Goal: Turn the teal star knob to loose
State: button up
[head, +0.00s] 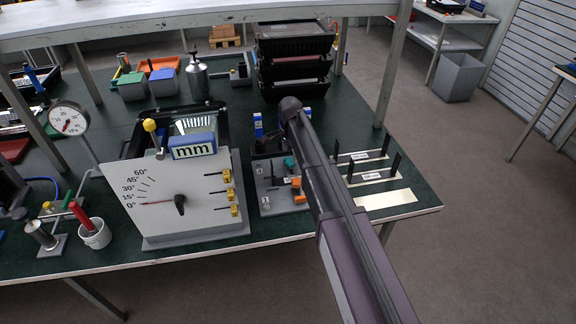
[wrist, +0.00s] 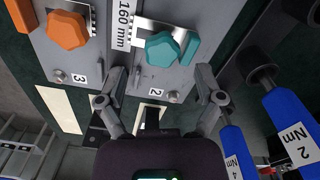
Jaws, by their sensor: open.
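The teal star knob (wrist: 170,48) sits on a grey panel (wrist: 122,52), over a bright metal piece and above a label "2". It also shows small in the head view (head: 289,162), partly beside my arm. My gripper (wrist: 160,72) is open and empty in the wrist view. Its two fingers are spread wide, one to each side of the knob's lower edge in the picture. The knob appears just beyond the fingertips, and neither finger visibly touches it. In the head view my arm hides part of the panel, and I cannot make out the fingers there.
An orange knob (wrist: 67,30) by label "3" is left of the teal one. Blue tools marked "2 Nm" (wrist: 291,136) and "4 Nm" (wrist: 231,150) are close to my right finger. An angle-scale board (head: 165,205) stands left of the panel. Black trays (head: 293,65) are stacked behind.

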aim_at(290, 161)
jog(key=shift+f+b, duration=1.6)
jog(key=shift+f, duration=0.3)
